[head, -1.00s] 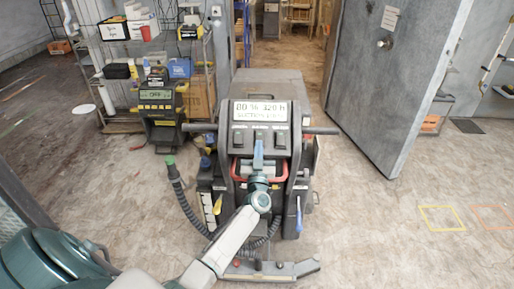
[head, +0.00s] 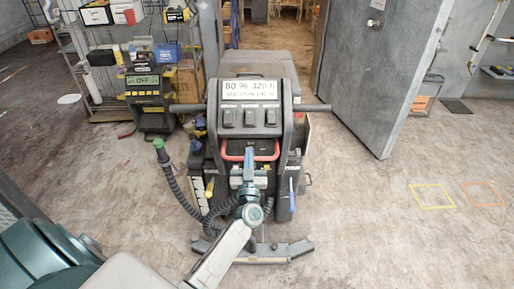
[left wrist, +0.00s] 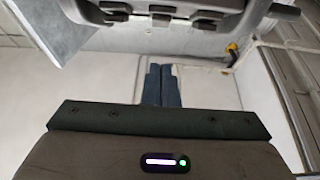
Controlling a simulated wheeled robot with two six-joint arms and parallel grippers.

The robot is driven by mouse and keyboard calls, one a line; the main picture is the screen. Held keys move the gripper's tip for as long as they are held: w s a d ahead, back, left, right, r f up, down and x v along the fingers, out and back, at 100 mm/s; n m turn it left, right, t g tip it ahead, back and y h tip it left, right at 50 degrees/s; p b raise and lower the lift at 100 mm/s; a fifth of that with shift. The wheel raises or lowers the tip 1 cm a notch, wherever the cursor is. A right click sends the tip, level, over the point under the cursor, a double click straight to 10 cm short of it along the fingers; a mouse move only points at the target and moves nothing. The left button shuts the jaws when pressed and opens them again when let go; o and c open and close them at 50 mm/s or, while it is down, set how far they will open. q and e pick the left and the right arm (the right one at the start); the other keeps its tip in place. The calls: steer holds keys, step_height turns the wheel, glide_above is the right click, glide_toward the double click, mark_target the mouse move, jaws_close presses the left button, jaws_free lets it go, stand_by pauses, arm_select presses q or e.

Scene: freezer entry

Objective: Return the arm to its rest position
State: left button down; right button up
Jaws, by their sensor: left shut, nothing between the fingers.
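My left gripper (head: 249,158) is shut and empty. Its arm comes in from the lower left of the head view. In the picture the gripper lies over the black floor-cleaning machine (head: 215,150), below its switch panel (head: 250,118) and across the red handle (head: 234,157). The shut blue-grey fingers (left wrist: 161,85) show in the left wrist view, with nothing between them, pointing towards a dark bar-like part of the machine (left wrist: 175,20). I cannot tell whether they touch anything. My right gripper is not in view.
A charger (head: 147,95) with a lit display stands left of the machine by a loaded shelf (head: 100,112). A black hose (head: 178,188) hangs on the machine's left side. A grey door (head: 375,80) stands open at right. The floor at right (head: 370,215) is clear.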

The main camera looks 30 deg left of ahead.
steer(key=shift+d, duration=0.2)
arm_select(q)
steer(key=s+d+f+m+g+h, duration=0.25)
steer(key=f+m+h, duration=0.35)
steer(key=f, duration=1.3)
steer(key=s+d+f+g+h, duration=0.2)
steer(key=s+f, duration=0.5)
steer(key=f, duration=0.4)
steer(key=s+d+f+g+h, duration=0.1)
steer(key=s+f+g+h, duration=0.15)
steer(key=s+f, duration=0.6)
steer(key=s+f+g, duration=0.3)
steer(key=s+f, duration=0.3)
steer(key=s, duration=0.5)
steer(key=s+f+g, duration=0.4)
steer(key=s+f, duration=0.3)
steer(key=s, duration=0.5)
steer(key=s+f+g, duration=0.4)
steer(key=s+f, duration=0.3)
steer(key=s, duration=0.5)
steer(key=shift+s+d+f+m, duration=0.15)
steer(key=shift+s+f+m, duration=0.05)
steer(key=shift+s+m, duration=0.1)
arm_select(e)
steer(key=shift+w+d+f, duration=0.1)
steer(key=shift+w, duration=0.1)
arm_select(q)
steer(key=shift+w, duration=0.1)
